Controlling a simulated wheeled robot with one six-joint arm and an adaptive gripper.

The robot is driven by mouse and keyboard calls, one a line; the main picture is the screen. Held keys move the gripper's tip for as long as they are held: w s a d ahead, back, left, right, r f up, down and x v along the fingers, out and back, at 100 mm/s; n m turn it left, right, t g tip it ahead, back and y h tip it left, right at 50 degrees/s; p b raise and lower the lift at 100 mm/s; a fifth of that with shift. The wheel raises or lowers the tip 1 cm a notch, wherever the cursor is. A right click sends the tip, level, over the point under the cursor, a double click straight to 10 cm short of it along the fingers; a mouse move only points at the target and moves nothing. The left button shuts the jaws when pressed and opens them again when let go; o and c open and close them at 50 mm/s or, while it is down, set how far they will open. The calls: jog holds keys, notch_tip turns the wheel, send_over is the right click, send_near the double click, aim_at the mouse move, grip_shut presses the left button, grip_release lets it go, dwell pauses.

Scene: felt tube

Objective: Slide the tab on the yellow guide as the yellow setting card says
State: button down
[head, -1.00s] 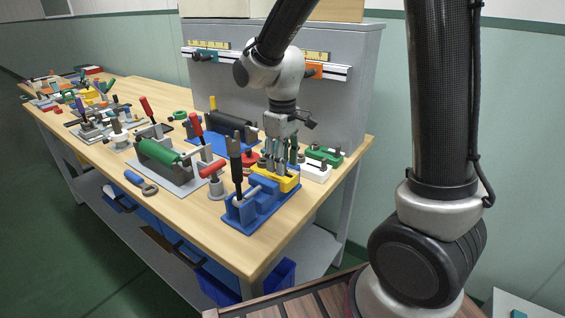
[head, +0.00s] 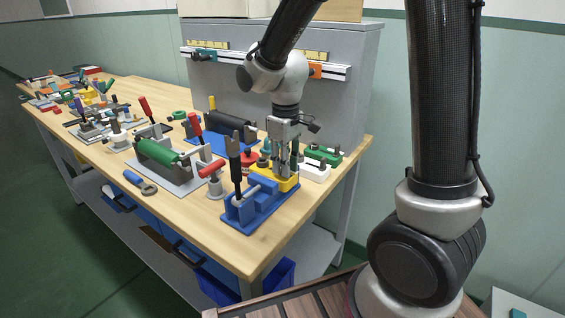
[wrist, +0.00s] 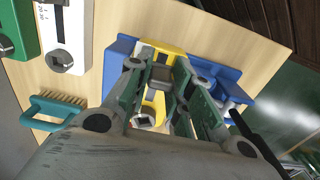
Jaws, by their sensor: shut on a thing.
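The yellow guide (head: 290,184) sits at the back right of the blue base (head: 243,217), near the table's right end. It also shows in the wrist view (wrist: 178,50), with its dark slot between my fingers. My gripper (head: 284,174) points down over the guide, shut on the tab (wrist: 160,75), a small grey block. The fingers hide much of the tab in the wrist view and all of it in the head view. I cannot make out the yellow setting card for certain; yellow strips with marks (head: 313,57) are on the grey back panel, too small to read.
A white guide (head: 316,170) and a green guide (head: 324,154) stand close behind the yellow one. A black upright lever (head: 236,163) and a red-handled clamp (head: 212,170) stand to the left. A green roller (head: 160,153) is further left. A teal brush (wrist: 52,108) lies nearby.

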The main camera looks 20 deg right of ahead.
jog(key=c, duration=1.3)
grip_release()
jog(key=shift+o, duration=0.2)
jog(key=shift+r, duration=0.1)
notch_tip(320, 180, up, 12)
jog(key=s+d+r+m+t, duration=0.1)
jog(key=s+d+m+t, duration=0.1)
jog(key=s+d, duration=0.5)
jog(key=s+d+r+m+t, duration=0.2)
jog(key=s+d+m, duration=0.3)
jog(key=s, duration=0.6)
jog(key=shift+d, duration=1.15)
